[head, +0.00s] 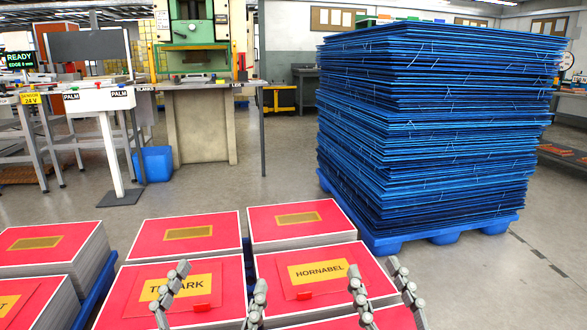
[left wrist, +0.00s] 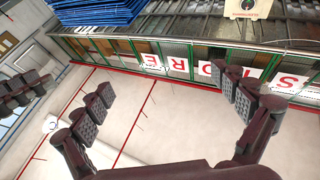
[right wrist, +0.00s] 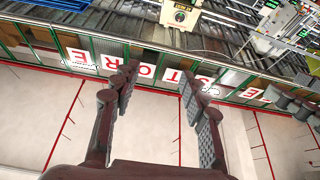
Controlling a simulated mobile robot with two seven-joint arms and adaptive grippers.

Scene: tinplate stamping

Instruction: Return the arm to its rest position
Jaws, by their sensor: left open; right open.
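My left gripper (head: 212,296) is at the bottom of the head view, its fingers pointing up and spread apart. It is open and empty, in front of red-topped stacks. In the left wrist view my left gripper (left wrist: 168,100) also shows open with nothing between its fingers. My right gripper (head: 378,286) is to its right in the head view, fingers up, open and empty. In the right wrist view my right gripper (right wrist: 156,85) is open with clear air between its fingers. The arms behind the grippers are hidden below the head view.
Red-topped stacks stand close ahead, including one labelled HORNABEL (head: 318,271). A tall blue sheet stack (head: 430,130) rests on a blue pallet (head: 470,230) at right. A green press (head: 196,58) and a white PALM stand (head: 110,150) are at back left. Grey floor (head: 270,165) lies between.

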